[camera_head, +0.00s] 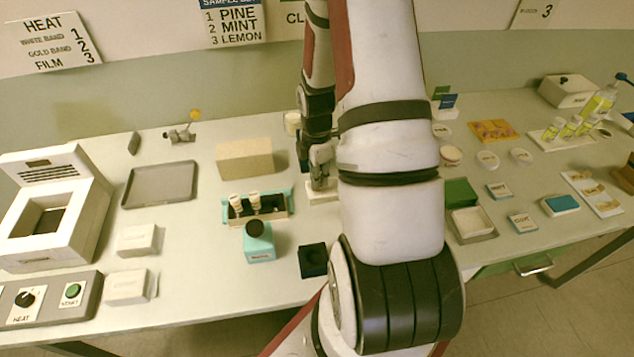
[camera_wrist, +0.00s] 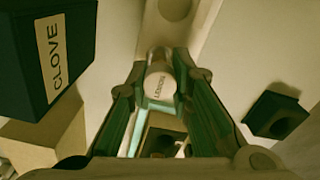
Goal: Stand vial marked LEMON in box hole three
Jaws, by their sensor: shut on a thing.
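My gripper (camera_wrist: 160,85) is shut on a vial (camera_wrist: 158,82) whose pale round top reads LEMON in the wrist view. In the head view, my gripper (camera_head: 320,165) hangs behind my arm, right of the teal-edged box (camera_head: 285,214); the held vial is hard to make out there. Two pale-topped vials (camera_head: 236,203) (camera_head: 254,202) stand in that box towards its left side. A teal edge of the box (camera_wrist: 155,105) and a dark opening show below the vial in the wrist view. The hole numbers cannot be read.
A pale block with a round recess (camera_wrist: 175,10) lies beyond the vial. A dark CLOVE block (camera_wrist: 45,45) is close on the left. A black holed block (camera_head: 313,260) and a teal bottle (camera_head: 259,247) stand in front; a tan block (camera_head: 245,158) is behind the box.

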